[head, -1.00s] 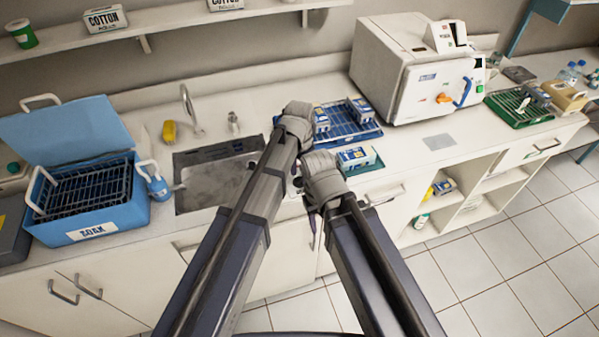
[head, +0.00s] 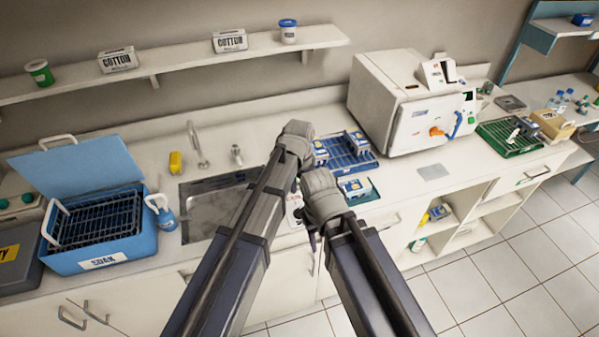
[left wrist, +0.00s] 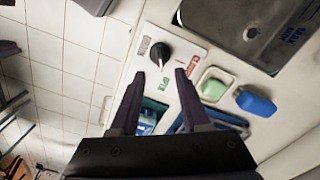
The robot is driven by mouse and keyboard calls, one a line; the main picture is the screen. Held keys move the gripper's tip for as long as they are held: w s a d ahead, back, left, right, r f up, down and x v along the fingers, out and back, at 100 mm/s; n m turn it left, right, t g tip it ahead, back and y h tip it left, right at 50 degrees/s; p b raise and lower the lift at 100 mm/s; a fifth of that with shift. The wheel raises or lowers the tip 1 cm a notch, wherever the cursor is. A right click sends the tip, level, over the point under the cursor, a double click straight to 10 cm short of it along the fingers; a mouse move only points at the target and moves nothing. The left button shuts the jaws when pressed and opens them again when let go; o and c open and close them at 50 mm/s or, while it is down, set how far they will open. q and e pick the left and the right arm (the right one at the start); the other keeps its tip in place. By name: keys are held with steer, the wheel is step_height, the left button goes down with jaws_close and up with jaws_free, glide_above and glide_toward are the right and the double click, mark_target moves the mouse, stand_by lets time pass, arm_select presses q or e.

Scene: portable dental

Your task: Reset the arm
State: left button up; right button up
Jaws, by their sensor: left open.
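Both of my arms reach up from the bottom of the head view, their wrists close together over the front of the counter. In the left wrist view my left gripper (left wrist: 157,84) is open, its two dark fingers apart with nothing between them. Beyond the fingers is the white counter with a black round knob-like thing (left wrist: 160,54). In the head view my left gripper (head: 296,184) is mostly hidden by its wrist and the other arm. My right gripper (head: 312,238) shows only as a small dark part below its wrist.
The counter holds a blue soak box (head: 104,247) with its lid up, a sink (head: 205,212), a blue tray (head: 352,166), a white sterilizer (head: 385,110) and a green tray (head: 505,138). A wall shelf (head: 190,68) runs above. Tiled floor (head: 500,260) is clear at the right.

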arm_select(q)
steer(key=s+a+n, duration=0.8)
steer(key=s+a, duration=0.3)
steer(key=a, duration=0.6)
steer(key=s+d+m, duration=0.1)
steer(key=s+d, duration=0.2)
steer(key=d, duration=0.2)
steer(key=s+d+m+y, duration=0.1)
steer(key=s+d+m, duration=0.1)
steer(key=d, duration=0.4)
steer(key=shift+s+f+b, duration=0.2)
steer(key=shift+s+b, duration=0.1)
steer(key=shift+s, duration=0.3)
